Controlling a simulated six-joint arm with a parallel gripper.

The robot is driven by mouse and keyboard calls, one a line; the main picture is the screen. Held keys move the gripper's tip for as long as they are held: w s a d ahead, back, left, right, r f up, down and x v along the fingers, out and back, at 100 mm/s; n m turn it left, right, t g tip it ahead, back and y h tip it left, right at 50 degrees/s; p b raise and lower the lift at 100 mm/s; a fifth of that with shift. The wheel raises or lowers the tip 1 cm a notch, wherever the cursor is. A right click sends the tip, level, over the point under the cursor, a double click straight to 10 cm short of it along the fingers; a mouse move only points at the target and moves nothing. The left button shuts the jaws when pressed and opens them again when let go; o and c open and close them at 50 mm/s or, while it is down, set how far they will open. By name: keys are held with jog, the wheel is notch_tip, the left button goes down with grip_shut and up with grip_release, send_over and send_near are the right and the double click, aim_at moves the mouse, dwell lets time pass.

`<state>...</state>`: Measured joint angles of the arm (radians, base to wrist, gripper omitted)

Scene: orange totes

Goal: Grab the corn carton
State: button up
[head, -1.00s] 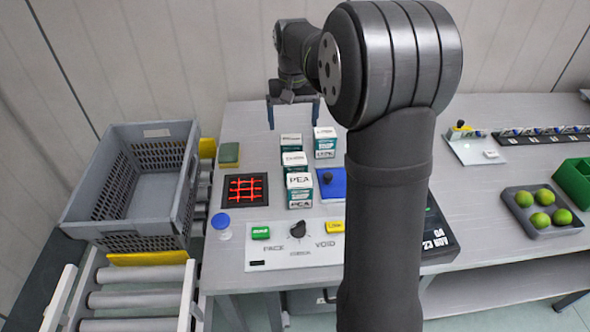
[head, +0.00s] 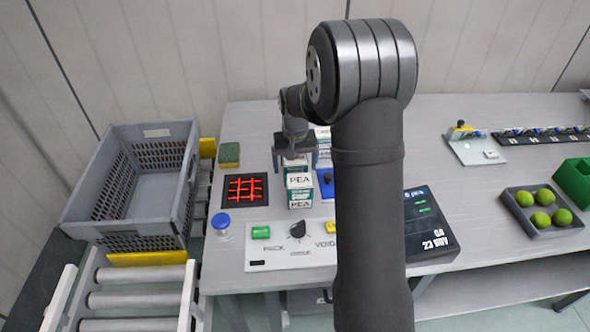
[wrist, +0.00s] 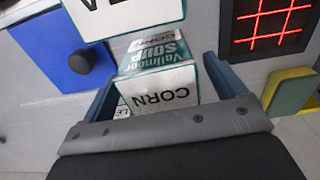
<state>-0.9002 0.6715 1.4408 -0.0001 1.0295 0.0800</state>
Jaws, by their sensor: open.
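The corn carton (wrist: 160,88) is a white and teal box marked CORN and "Vallmoor SOUP" in the wrist view. My gripper (wrist: 160,68) is open, with one blue-grey finger on each side of the carton. I cannot tell whether the fingers touch it. In the head view my gripper (head: 296,157) hangs over the carton row, just behind the pea carton (head: 299,186), and largely hides the corn carton. The pea carton also shows at the top of the wrist view (wrist: 125,15), close to the corn carton.
Another carton (head: 323,134) stands behind right. A blue panel with a black knob (wrist: 68,50) and a red-grid display (wrist: 268,22) flank the cartons. A button panel (head: 290,246) lies in front. A grey crate (head: 152,241) stands left; a lime tray (head: 540,221) is far right.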

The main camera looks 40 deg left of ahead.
jog(key=shift+f, duration=0.5)
